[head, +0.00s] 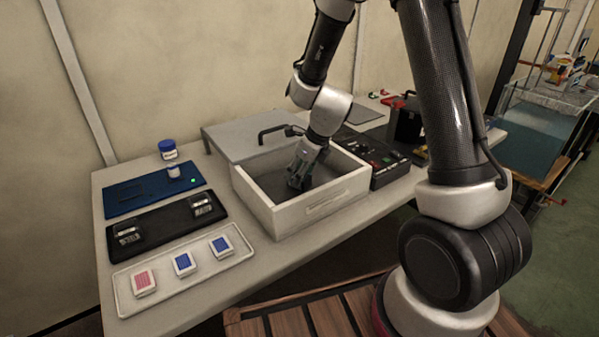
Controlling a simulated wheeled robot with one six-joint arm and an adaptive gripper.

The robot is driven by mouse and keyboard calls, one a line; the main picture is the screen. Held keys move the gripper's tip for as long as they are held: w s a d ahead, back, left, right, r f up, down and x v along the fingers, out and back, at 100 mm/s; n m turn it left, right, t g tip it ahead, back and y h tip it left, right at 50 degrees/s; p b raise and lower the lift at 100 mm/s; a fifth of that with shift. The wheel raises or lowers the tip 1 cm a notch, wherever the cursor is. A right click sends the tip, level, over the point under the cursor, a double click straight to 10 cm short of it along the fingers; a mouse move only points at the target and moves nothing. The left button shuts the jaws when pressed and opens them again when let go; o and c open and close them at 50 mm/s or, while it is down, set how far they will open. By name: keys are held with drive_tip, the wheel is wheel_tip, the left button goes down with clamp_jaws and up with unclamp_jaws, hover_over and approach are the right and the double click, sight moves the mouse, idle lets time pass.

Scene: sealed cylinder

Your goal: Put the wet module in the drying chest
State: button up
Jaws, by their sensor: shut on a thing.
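The drying chest (322,208) is an open white box on the bench, with a dark inside floor. Its grey lid (235,138), with a black handle (280,131), lies flat behind it and leaves the top open. My gripper (298,182) points down inside the chest, near the floor and toward the middle. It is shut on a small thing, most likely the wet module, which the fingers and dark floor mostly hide. I cannot tell whether it touches the floor.
A white tray (204,284) at the front left holds one red-faced and two blue-faced modules. Behind it are a black holder (165,224), a blue mat (125,198) and a blue-lidded jar (168,150). A black panel (375,155) stands right of the chest.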

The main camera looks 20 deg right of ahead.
drive_tip(key=shift+f, duration=0.1)
drive_tip(key=o, duration=1.1)
drive_tip(key=v, duration=1.2)
drive_tip(key=s+d+r+n+h, duration=0.1)
drive_tip(key=s+d+r+n, duration=0.3)
drive_tip(key=s+n, duration=0.3)
drive_tip(key=s+d+r+n+h, duration=0.1)
drive_tip(key=s+d+r+n, duration=0.3)
drive_tip(key=s+n, duration=0.4)
drive_tip(key=s+d+r+n+h, duration=0.1)
drive_tip(key=s+d+r+n, duration=0.3)
drive_tip(key=s+n, duration=0.4)
drive_tip(key=r+n, duration=0.1)
drive_tip(key=n, duration=0.4)
drive_tip(key=shift+r+t, duration=0.3)
